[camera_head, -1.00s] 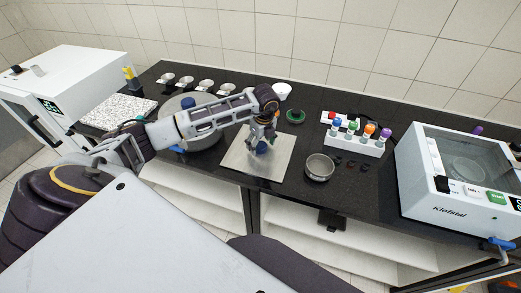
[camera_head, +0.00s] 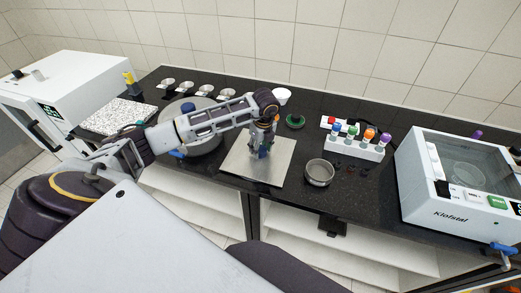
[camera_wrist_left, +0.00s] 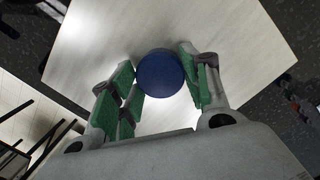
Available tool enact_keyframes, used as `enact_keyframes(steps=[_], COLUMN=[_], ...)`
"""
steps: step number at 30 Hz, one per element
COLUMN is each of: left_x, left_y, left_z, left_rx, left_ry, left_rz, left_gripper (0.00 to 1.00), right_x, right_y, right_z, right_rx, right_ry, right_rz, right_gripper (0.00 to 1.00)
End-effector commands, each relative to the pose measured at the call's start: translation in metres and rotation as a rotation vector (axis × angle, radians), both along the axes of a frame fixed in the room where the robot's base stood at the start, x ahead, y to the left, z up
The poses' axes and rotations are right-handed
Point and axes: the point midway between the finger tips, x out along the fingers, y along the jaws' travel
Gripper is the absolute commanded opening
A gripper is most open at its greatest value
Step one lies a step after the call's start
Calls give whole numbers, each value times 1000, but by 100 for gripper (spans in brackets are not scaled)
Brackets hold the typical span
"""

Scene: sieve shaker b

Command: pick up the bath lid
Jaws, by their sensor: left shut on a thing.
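The bath lid looks to be the pale square metal plate (camera_head: 270,174) at the front middle of the dark counter, with a round blue knob near its middle. In the left wrist view the plate (camera_wrist_left: 95,40) fills much of the picture, and the blue knob (camera_wrist_left: 160,75) sits between the fingers. My left gripper (camera_head: 261,152) reaches down over the plate and is shut on the knob, with green pads on either side in the wrist view. I cannot tell whether the plate is clear of the counter. My right gripper is not in view.
A round metal vessel (camera_head: 204,148) stands left of the plate, partly behind my arm. A metal bowl (camera_head: 319,173) stands close on the right. Beyond it are a rack of coloured-cap bottles (camera_head: 356,149) and a white machine (camera_head: 455,205). A green-rimmed item (camera_head: 295,122) lies behind.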

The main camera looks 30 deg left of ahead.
Motion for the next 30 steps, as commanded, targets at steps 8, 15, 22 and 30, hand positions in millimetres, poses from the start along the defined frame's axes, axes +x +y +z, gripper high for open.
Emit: enact_keyframes(steps=[8, 15, 22, 30], left_x=[1, 1, 1, 0], left_y=[0, 0, 0, 0], left_z=[29, 64, 89, 97], left_rx=[0, -1, -1, -1], left_ry=[-6, -5, -4, -2], left_rz=[0, 0, 1, 1], left_gripper=[9, 9, 9, 9], right_x=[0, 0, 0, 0], right_y=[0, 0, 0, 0], right_z=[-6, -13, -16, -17], right_rx=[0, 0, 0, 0], right_ry=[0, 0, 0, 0], right_rz=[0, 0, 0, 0], right_gripper=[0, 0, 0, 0])
